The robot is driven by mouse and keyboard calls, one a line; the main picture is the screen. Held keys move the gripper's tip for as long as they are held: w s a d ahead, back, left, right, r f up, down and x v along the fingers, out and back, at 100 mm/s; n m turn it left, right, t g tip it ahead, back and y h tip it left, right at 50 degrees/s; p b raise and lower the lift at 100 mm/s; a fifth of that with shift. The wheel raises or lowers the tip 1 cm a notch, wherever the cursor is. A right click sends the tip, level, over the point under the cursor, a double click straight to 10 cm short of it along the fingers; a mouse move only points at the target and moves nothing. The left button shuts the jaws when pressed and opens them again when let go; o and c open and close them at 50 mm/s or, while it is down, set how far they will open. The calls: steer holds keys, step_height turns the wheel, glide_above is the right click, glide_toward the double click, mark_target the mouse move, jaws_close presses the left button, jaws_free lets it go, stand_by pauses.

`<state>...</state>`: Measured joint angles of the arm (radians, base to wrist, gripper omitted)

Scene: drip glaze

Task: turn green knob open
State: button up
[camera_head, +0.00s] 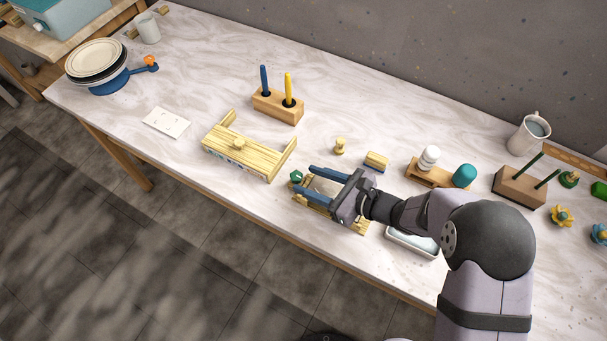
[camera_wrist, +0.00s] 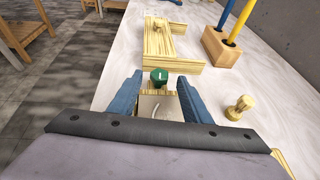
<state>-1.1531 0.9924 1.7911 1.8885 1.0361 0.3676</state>
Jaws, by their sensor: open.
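The green knob (camera_wrist: 159,77) is a small dark green piece with a light mark on its face. In the wrist view it stands just beyond and between the tips of my gripper (camera_wrist: 155,82). It sits at the far end of a pale plate with a curved light line, on a wooden base (camera_head: 323,212). In the head view the green knob (camera_head: 296,176) shows beside the blue fingertips of my gripper (camera_head: 303,180). My gripper is open with its two blue fingers apart. Part of the base is hidden under my gripper.
A wooden box (camera_head: 240,152) with a round knob lies just beyond. A block with blue and yellow sticks (camera_head: 277,106) stands behind it. A small wooden peg (camera_head: 340,146) and a wooden block (camera_head: 376,161) stand near my gripper. The table's front edge is close.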

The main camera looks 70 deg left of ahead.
mark_target(296, 179)
steer(key=shift+p+x, duration=0.3)
steer(key=shift+x, duration=1.15)
steer(key=c, duration=1)
steer(key=shift+w+a+n+g+h+b, duration=0.15)
steer(key=shift+n+g+h+b, duration=0.35)
steer(key=shift+n+g+b, duration=0.3)
steer(key=shift+c, duration=0.2)
steer(key=o, duration=1)
steer(key=shift+o, duration=0.2)
